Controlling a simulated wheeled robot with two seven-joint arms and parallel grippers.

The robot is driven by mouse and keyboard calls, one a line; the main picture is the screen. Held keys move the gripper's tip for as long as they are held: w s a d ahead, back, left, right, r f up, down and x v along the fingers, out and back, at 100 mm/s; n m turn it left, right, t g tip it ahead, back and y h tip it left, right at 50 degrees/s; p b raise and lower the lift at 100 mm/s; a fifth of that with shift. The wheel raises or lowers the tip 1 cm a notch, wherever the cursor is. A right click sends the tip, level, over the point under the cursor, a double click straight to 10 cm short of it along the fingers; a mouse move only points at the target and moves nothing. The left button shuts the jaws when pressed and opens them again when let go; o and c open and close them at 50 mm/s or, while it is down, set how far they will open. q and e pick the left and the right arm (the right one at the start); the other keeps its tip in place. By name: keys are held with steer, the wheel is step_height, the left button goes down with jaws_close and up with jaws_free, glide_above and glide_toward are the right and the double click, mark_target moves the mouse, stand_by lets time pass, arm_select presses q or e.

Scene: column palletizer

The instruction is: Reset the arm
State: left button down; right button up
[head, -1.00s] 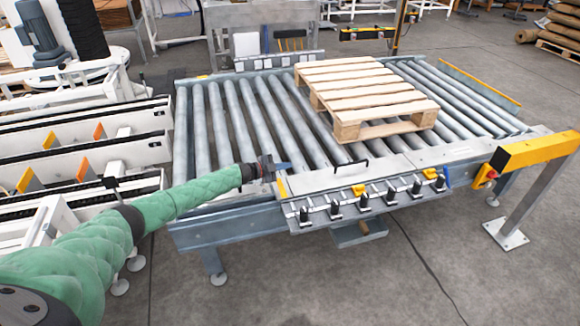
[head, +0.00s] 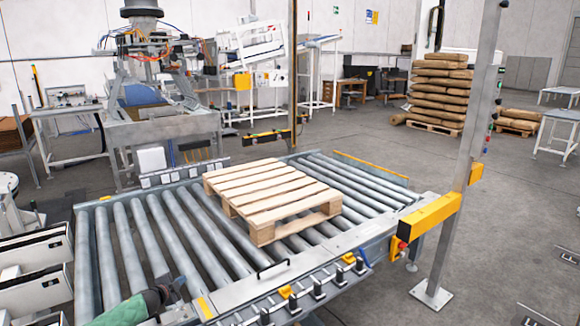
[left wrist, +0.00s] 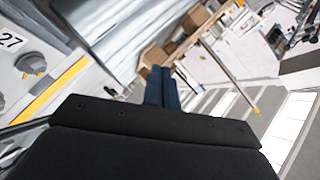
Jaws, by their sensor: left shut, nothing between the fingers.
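My left gripper (head: 178,287) is at the lower left of the head view, with the end of the green arm behind it. It is by the front edge of the roller conveyor (head: 105,240), left of the wooden pallet (head: 270,195). In the left wrist view the two dark fingers (left wrist: 162,88) are together with nothing between them. The pallet lies empty on the rollers, apart from the gripper. My right gripper is in neither view.
A yellow guard arm on a grey post (head: 440,215) stands at the conveyor's right front corner. White machine frames (head: 35,250) flank the left side. Stacked brown sacks (head: 440,90) stand at the back right. Open floor lies to the right.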

arm_select(q)
steer(key=s+d+r+n+y, duration=0.2)
steer(key=d+r+n+y, duration=0.45)
steer(key=r, duration=0.75)
steer(key=s+d+r+n+g, duration=0.2)
steer(key=s+d+g, duration=0.2)
steer(key=s+d, duration=1.2)
steer(key=s+d+f+n+g+h, duration=0.2)
steer(key=s+f, duration=0.1)
steer(key=s, duration=1.3)
steer(key=s+d+f+n+g+h, duration=0.1)
steer(key=s+d+f+g, duration=0.15)
steer(key=s, duration=1.45)
steer(key=s+f+g, duration=0.2)
steer(key=s+f, duration=0.3)
steer(key=s, duration=0.3)
steer(key=s+f+n+g, duration=0.1)
steer(key=s+f, duration=0.4)
steer(key=s, duration=0.4)
steer(key=shift+s+d+f+g+h, duration=0.25)
steer(key=shift+d+f+g+h, duration=0.05)
steer(key=shift+f+g+h, duration=0.05)
steer(key=shift+n, duration=0.25)
